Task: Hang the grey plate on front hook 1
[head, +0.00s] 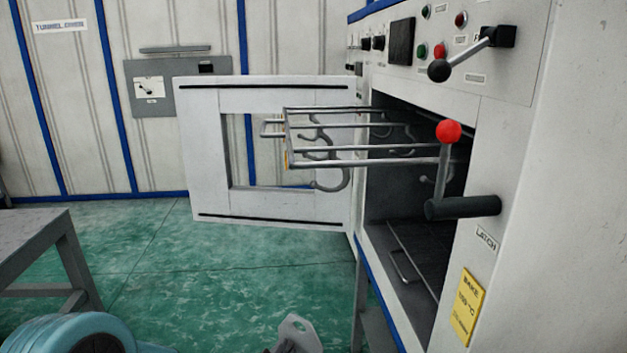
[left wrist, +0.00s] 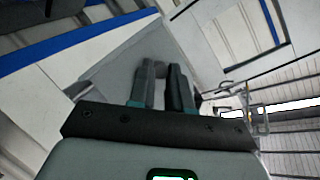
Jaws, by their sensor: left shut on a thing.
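The grey plate (head: 298,334) shows at the bottom edge of the head view, its narrow top with a hole pointing up; the rest is cut off. My left gripper (head: 278,349) barely shows beside it at the frame edge. In the left wrist view my left gripper (left wrist: 165,88) is shut on the plate (left wrist: 118,62), whose grey face spreads beyond the fingers. The wire rack (head: 370,162) sticks out of the open oven, with several curved hooks (head: 332,180) below it. The plate is below the rack, apart from the hooks. My right gripper is out of view.
The oven door (head: 205,150) stands open to the left behind the rack. A latch lever with a red knob (head: 448,131) stands right of the rack, in front of the oven opening. A grey table (head: 35,235) is at the left. Green floor lies open between.

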